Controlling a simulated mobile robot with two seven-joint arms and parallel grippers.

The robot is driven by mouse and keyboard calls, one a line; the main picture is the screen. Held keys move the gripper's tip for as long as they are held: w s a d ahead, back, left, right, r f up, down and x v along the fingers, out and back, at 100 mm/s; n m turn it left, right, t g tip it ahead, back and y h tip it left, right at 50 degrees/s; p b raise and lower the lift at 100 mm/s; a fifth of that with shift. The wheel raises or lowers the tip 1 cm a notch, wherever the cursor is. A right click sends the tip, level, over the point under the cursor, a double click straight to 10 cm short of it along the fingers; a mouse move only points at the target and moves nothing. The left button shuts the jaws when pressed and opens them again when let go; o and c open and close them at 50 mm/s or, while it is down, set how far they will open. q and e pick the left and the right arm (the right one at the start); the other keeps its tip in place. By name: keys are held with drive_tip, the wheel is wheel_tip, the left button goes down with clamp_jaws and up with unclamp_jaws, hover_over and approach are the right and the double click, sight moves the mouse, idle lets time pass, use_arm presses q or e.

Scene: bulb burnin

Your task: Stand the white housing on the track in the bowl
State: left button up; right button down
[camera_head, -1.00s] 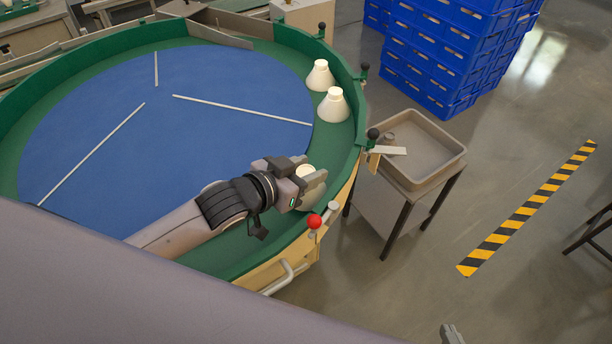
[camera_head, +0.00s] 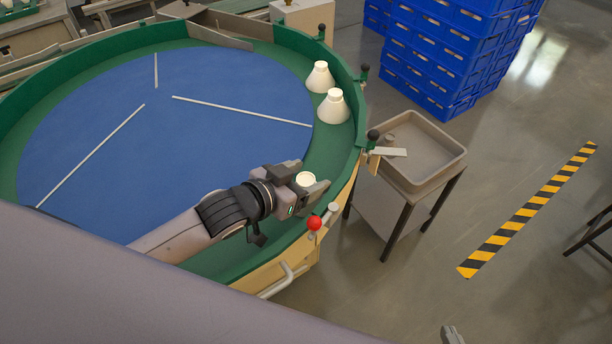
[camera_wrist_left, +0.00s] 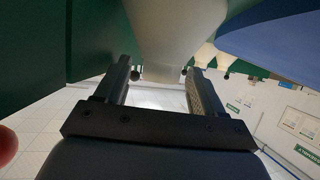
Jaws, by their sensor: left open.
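A white cone-shaped housing (camera_head: 305,180) stands on the green track (camera_head: 330,150) of the round bowl, at the near right rim. My left gripper (camera_head: 312,175) is open with one finger on either side of this housing. In the left wrist view the housing (camera_wrist_left: 176,30) shows large and pale beyond and between the two fingers (camera_wrist_left: 160,80). I cannot tell whether either finger touches it. Two more white housings (camera_head: 320,76) (camera_head: 333,106) stand upright further back on the track. A small grey tip at the bottom edge may be my right gripper (camera_head: 452,335); its jaws do not show.
The bowl's green wall (camera_head: 345,85) rises just outside the track. A red ball knob (camera_head: 314,223) stands on the rim near my left gripper. A grey tray (camera_head: 440,135) on a stand is to the right. Blue crates (camera_head: 440,55) are stacked behind.

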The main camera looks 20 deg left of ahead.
use_arm(q)
drive_tip(key=v, duration=0.7)
idle(0.5)
